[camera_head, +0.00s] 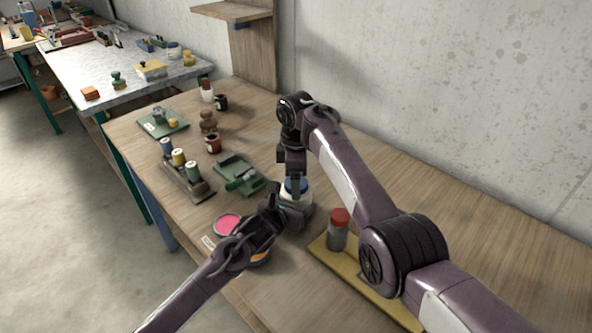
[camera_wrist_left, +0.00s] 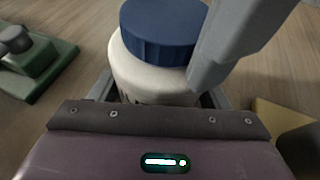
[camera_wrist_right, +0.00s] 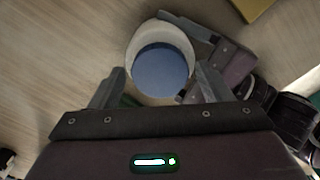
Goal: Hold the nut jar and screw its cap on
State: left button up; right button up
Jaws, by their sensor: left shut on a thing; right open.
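The nut jar (camera_wrist_left: 145,85) is a white jar standing upright on the wooden table; it also shows in the head view (camera_head: 300,199). Its blue cap (camera_wrist_left: 165,32) sits on top of the jar, and I cannot tell how tightly. My left gripper (camera_wrist_left: 160,95) is shut around the jar's body from the side. My right gripper (camera_wrist_right: 160,85) is open, pointing down from above, with its fingers on either side of the blue cap. One right finger shows close beside the cap in the left wrist view. The arms partly hide the jar in the head view.
A red-capped grey jar (camera_head: 338,230) stands on a yellow board (camera_head: 375,290) at the right. A pink-topped tin (camera_head: 228,223) stands near my left arm. A green fixture (camera_head: 240,175) and a rack of spools (camera_head: 188,185) lie to the left.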

jog(key=c, duration=1)
jog(key=m, duration=0.4)
jog(key=shift+m, duration=0.4)
jog(key=o, duration=1.2)
jog(key=shift+c, duration=0.2)
jog(key=shift+r, duration=0.1)
notch_tip(320, 180, up, 12)
pick_arm(q)
jog(key=o, duration=1.9)
jog(key=shift+o, duration=0.2)
